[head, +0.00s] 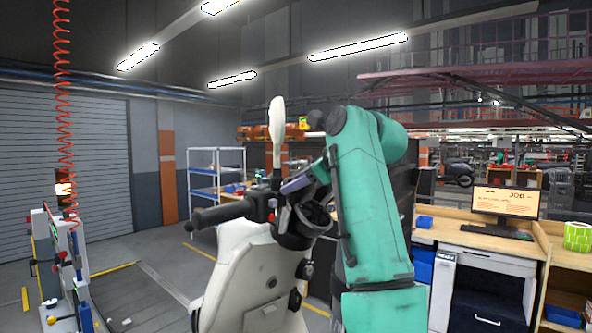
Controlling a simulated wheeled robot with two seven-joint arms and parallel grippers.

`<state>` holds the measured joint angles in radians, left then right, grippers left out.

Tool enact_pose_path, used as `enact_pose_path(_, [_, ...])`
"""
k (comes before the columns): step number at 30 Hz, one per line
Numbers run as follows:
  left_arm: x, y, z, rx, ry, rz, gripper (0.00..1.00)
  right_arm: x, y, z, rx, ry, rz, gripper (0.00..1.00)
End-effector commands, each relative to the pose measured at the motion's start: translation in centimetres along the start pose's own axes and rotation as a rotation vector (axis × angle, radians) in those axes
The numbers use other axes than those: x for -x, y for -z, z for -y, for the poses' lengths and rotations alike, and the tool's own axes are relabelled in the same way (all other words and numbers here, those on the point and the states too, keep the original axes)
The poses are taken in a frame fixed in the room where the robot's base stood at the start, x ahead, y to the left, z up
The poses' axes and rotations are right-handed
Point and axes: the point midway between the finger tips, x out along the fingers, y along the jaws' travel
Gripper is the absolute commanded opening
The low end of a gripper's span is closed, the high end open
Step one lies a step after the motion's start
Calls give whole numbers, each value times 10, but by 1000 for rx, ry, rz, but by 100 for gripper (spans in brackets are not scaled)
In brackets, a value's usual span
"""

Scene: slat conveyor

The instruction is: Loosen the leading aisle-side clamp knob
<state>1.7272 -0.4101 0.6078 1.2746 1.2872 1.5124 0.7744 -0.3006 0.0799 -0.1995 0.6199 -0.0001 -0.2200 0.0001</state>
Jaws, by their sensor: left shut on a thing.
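A cream scooter (240,275) stands in the lower middle of the head view, with a dark handlebar grip (222,213) pointing left and a pale mirror (277,120) above it. My teal arm rises in front of its right side and bends down toward the handlebar. My left gripper (303,221), dark and partly hidden, is by the scooter's upper front. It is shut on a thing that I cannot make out. No clamp knob can be picked out in this view. My right gripper is out of view.
A tool stand (65,275) with a red coiled hose (62,110) is at the left. A white shelf rack (213,165) stands behind. A wooden desk (455,232) with a monitor (505,203) is at the right. Floor is clear between the stand and the rack.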

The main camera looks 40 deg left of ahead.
Motion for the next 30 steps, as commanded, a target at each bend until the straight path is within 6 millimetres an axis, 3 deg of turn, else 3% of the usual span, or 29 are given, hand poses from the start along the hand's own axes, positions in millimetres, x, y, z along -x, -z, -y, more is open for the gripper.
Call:
enact_pose_path(6, [0,-1,1,-50,-25,1,0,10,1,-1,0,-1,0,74])
enact_pose_path(20, [0,0,1,-59,-29,2,0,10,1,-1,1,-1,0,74])
enact_pose_path(21, [0,0,1,-59,-29,2,53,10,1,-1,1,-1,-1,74])
enact_pose_path(22, [0,0,1,-59,-29,2,64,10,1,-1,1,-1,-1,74])
enact_pose_path(30, [0,0,0,-58,-31,1,68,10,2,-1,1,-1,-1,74])
